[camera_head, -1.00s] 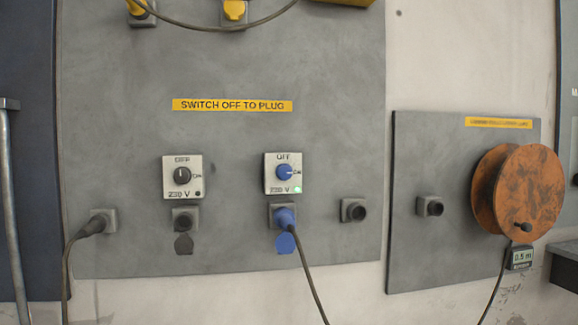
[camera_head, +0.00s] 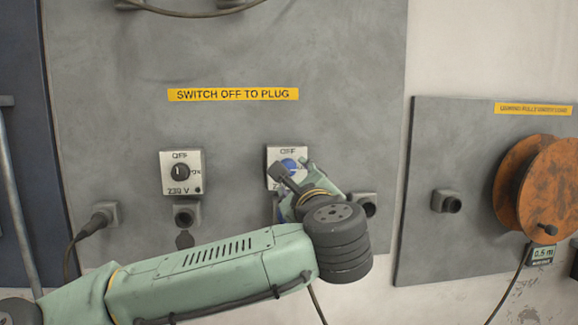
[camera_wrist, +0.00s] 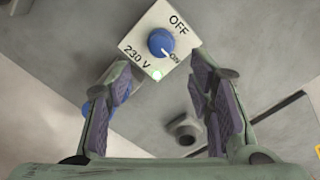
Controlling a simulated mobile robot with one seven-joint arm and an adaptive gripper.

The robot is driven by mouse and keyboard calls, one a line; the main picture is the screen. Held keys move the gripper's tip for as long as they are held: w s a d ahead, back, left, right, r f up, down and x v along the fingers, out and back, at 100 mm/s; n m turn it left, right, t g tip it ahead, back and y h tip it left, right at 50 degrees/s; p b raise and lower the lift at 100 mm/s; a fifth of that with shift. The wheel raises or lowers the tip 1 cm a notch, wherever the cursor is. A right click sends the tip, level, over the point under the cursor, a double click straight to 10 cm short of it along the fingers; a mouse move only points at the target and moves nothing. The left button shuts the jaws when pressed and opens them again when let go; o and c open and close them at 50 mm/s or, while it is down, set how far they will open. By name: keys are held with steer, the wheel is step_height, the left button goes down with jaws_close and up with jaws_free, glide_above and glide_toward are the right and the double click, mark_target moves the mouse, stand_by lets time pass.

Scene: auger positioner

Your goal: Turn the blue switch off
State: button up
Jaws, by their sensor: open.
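The blue switch (camera_head: 289,164) is a round knob on a pale plate marked OFF and 230 V; my gripper partly covers it in the head view. In the wrist view the blue knob (camera_wrist: 160,42) shows clearly, with its white pointer toward the ON mark and a green light (camera_wrist: 157,74) lit below it. My gripper (camera_wrist: 150,78) is open and empty, its fingers spread below and either side of the plate. In the head view my gripper (camera_head: 290,180) is just in front of the plate. Contact with the knob does not show.
A second switch plate with a black knob (camera_head: 180,172) is to the left. A blue plug (camera_wrist: 120,92) is partly hidden behind the left finger. A dark socket (camera_wrist: 185,130) is right of it. An orange cable reel (camera_head: 538,188) stands at the far right.

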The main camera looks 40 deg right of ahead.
mark_target(289, 169)
steer(key=p+x, duration=0.2)
steer(key=x, duration=0.5)
steer(key=shift+w+d, duration=0.15)
steer(key=shift+w, duration=0.1)
steer(key=shift+w+d+p, duration=0.3)
steer(key=shift+w, duration=0.25)
steer(key=shift+c, duration=0.5)
steer(key=shift+f, duration=0.1)
jaws_close()
